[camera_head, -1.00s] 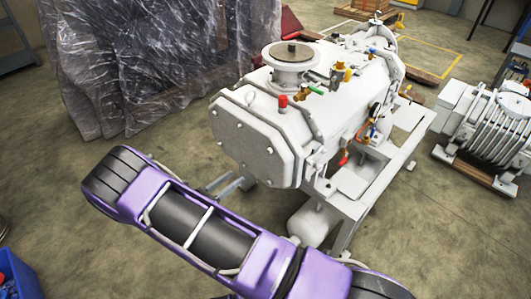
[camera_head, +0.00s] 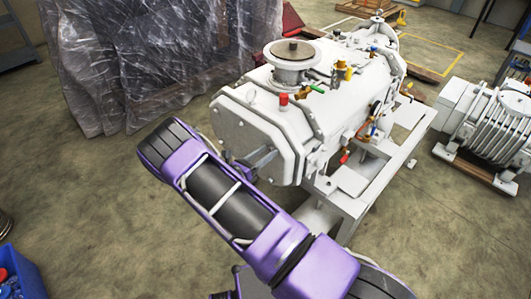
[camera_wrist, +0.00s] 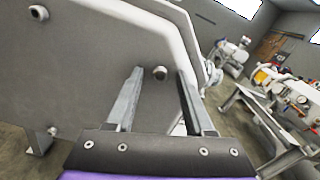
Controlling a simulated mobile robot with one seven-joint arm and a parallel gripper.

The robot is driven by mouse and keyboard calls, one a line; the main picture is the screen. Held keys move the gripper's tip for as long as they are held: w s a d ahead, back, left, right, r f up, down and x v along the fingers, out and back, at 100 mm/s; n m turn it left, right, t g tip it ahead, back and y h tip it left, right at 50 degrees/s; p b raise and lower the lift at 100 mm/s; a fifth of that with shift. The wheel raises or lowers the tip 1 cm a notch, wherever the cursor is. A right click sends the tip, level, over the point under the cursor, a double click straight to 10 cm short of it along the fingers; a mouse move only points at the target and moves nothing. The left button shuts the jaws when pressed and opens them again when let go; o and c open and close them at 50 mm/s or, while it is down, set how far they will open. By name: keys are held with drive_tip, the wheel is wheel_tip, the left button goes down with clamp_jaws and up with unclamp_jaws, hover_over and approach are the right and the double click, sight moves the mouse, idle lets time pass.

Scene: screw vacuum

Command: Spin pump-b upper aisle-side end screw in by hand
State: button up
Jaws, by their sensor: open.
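The large white pump (camera_head: 330,95) stands on a white frame, its flat end plate (camera_head: 245,140) facing my arm. In the head view my gripper (camera_head: 262,158) is in front of this plate, partly hidden by my arm. In the wrist view my open gripper (camera_wrist: 159,72) points at the end plate (camera_wrist: 95,50). A small round screw head (camera_wrist: 160,73) shows between the fingertips; I cannot tell its depth or whether the fingers touch it. Two more screw heads sit on the plate, one at upper left (camera_wrist: 38,12) and one at lower left (camera_wrist: 53,131).
A plastic-wrapped bulk (camera_head: 150,60) stands behind on the left. A ribbed grey-white machine (camera_head: 490,130) sits on a pallet at right. A blue bin (camera_head: 20,275) is at lower left. The floor in front of the pump frame is clear.

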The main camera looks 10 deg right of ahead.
clamp_jaws()
idle(0.5)
drive_tip(key=shift+f+m+b, duration=0.15)
drive_tip(key=shift+m+b, duration=0.65)
drive_tip(key=shift+m, duration=0.2)
drive_tip(key=m+b, duration=0.2)
drive_tip(key=m, duration=0.1)
drive_tip(key=shift+m, duration=0.3)
drive_tip(key=m+b, duration=0.3)
drive_tip(key=m, duration=0.3)
drive_tip(key=shift+a+m, duration=0.1)
drive_tip(key=shift+m, duration=0.2)
unclamp_jaws()
